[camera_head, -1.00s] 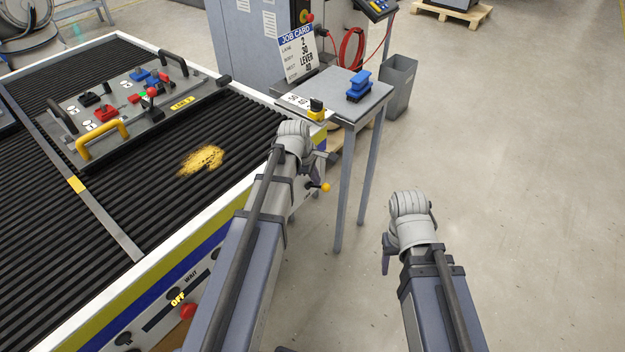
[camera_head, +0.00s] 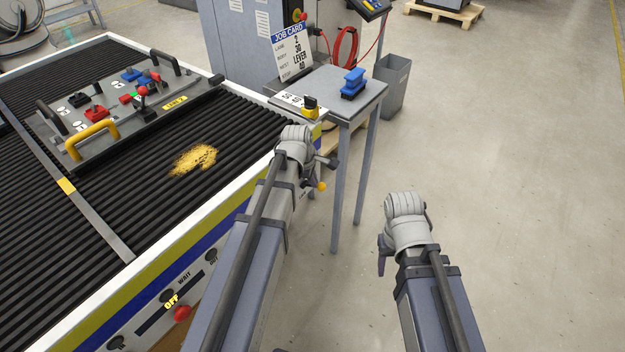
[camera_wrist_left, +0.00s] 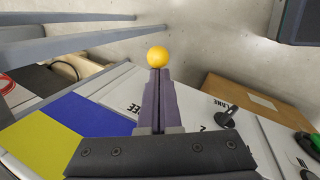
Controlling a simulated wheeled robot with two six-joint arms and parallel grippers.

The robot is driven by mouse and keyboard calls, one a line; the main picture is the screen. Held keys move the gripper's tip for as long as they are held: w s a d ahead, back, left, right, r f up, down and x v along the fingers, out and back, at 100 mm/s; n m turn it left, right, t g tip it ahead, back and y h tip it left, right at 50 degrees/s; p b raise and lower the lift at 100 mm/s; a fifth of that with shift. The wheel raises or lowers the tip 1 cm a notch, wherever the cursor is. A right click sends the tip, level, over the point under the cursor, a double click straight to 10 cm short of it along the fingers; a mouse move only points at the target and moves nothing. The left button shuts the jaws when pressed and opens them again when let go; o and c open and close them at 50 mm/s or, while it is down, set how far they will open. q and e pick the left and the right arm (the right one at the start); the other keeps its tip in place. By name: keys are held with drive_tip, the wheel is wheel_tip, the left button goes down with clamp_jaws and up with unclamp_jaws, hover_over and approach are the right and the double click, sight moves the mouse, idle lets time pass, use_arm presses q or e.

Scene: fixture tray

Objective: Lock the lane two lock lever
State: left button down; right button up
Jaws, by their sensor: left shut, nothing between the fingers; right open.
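A lever with a yellow ball knob (camera_head: 321,186) sticks out of the conveyor's side near its right end. My left gripper (camera_head: 314,176) is beside it, partly hidden by my own wrist. In the left wrist view the left gripper's fingers (camera_wrist_left: 159,82) are shut and empty, and the yellow ball (camera_wrist_left: 157,56) shows just beyond their tips. I cannot tell whether they touch. The lever's shaft and lane number are hidden. My right gripper (camera_head: 382,258) is open and empty above the floor, away from the conveyor.
A fixture tray (camera_head: 185,93) with a yellow handle (camera_head: 88,140) lies on the conveyor (camera_head: 200,222). A grey side table (camera_head: 330,105) holds a blue block (camera_head: 353,82) and a yellow-and-black piece (camera_head: 310,109). A job card (camera_head: 292,52) stands behind. Floor at right is clear.

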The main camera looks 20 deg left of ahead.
use_arm(q)
drive_tip(key=s+d+f+m+t+y+b, duration=0.1)
drive_tip(key=d+f+t+y+b, duration=0.2)
drive_tip(key=f+y+b, duration=0.4)
drive_tip(key=shift+d+b, duration=0.25)
drive_tip(key=shift+b, duration=2.55)
use_arm(e)
wheel_tip(320, 180, down, 13)
drive_tip(key=shift+r, duration=0.15)
use_arm(q)
drive_tip(key=shift+s+f, duration=0.1)
drive_tip(key=shift+f, duration=0.1)
